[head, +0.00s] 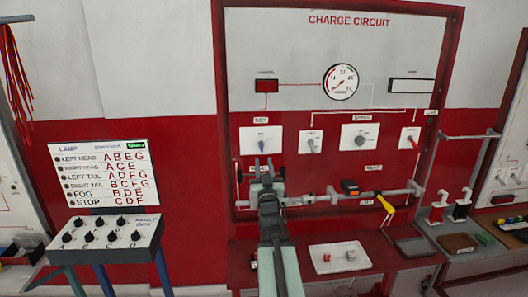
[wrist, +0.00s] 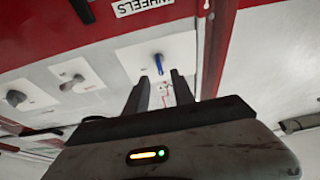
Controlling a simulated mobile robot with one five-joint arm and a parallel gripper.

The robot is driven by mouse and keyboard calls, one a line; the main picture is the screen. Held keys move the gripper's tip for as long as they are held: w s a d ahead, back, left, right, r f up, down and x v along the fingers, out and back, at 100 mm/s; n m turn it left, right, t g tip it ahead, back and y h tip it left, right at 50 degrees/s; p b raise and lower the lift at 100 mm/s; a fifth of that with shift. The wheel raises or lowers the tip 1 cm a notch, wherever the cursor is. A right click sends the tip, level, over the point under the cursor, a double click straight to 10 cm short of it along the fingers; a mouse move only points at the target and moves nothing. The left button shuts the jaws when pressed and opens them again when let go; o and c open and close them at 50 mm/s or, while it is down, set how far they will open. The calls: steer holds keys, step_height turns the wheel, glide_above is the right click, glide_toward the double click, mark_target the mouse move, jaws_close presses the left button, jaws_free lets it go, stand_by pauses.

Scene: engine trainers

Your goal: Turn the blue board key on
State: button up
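The blue key (head: 262,146) sits on a white square plate (head: 247,139) at the left of the charge circuit board (head: 290,60). In the wrist view the blue key (wrist: 159,64) is a short, roughly upright blue handle on its white plate (wrist: 185,55). My gripper (head: 264,166) is just below the key in the head view. In the wrist view my gripper (wrist: 160,84) has its two dark fingers apart, with the plate showing between them. The fingertips point toward the key; whether they touch it I cannot tell.
Other knobs, a grey one (head: 312,146) and a red one (head: 413,142), are to the right on the board. A grey rail (head: 330,197) with a yellow-handled tool (head: 385,204) runs below. A white tray (head: 340,257) sits on the red bench. A lamp panel with a fault box (head: 102,233) stands left.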

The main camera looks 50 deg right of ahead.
mark_target(262, 148)
steer(key=p+x, duration=0.3)
steer(key=x, duration=0.5)
steer(key=shift+s+r, duration=0.1)
steer(key=shift+r, duration=0.05)
steer(key=shift+s, duration=0.1)
jaws_close()
